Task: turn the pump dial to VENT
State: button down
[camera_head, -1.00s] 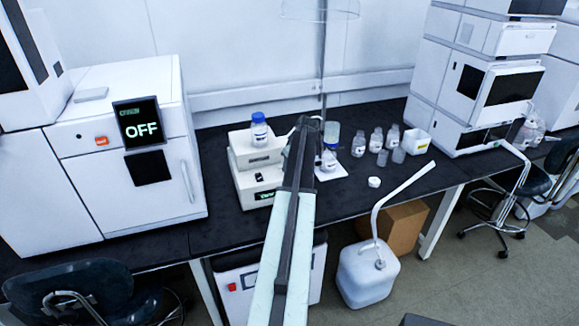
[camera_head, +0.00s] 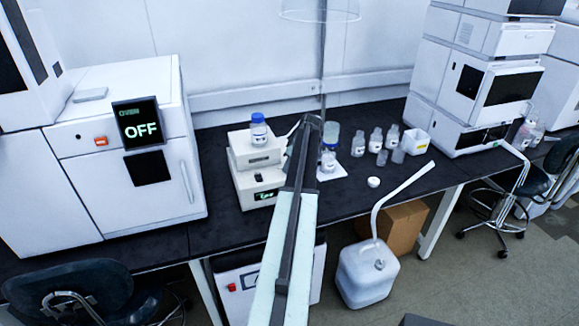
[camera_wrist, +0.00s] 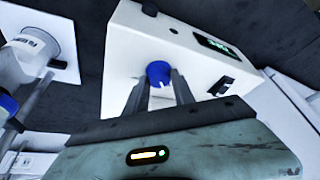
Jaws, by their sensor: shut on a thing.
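The pump is a white box (camera_head: 252,186) on the black bench, with a small green-lit display (camera_head: 265,195) low on its front. In the wrist view the pump (camera_wrist: 135,50) fills the upper middle, with its green display (camera_wrist: 217,46) at the top right. A round blue dial (camera_wrist: 159,72) is on its face. My gripper (camera_wrist: 160,84) is shut on the blue dial, one finger on each side. The dial's markings cannot be read. In the head view my arm hides the dial and the gripper's fingertips.
A blue-capped bottle (camera_head: 259,130) stands on top of the pump stack. Several small bottles stand to the right. A large white machine (camera_head: 110,150) with an OFF screen is at the left. A white jug (camera_head: 367,275) is on the floor.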

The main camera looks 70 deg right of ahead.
jog(key=c, duration=1.1)
grip_release()
jog(key=shift+s, duration=0.1)
jog(key=shift+o, duration=0.2)
jog(key=p+v, duration=0.7)
jog(key=shift+s+r, duration=0.2)
jog(key=shift+r, duration=0.15)
jog(key=shift+a, duration=0.1)
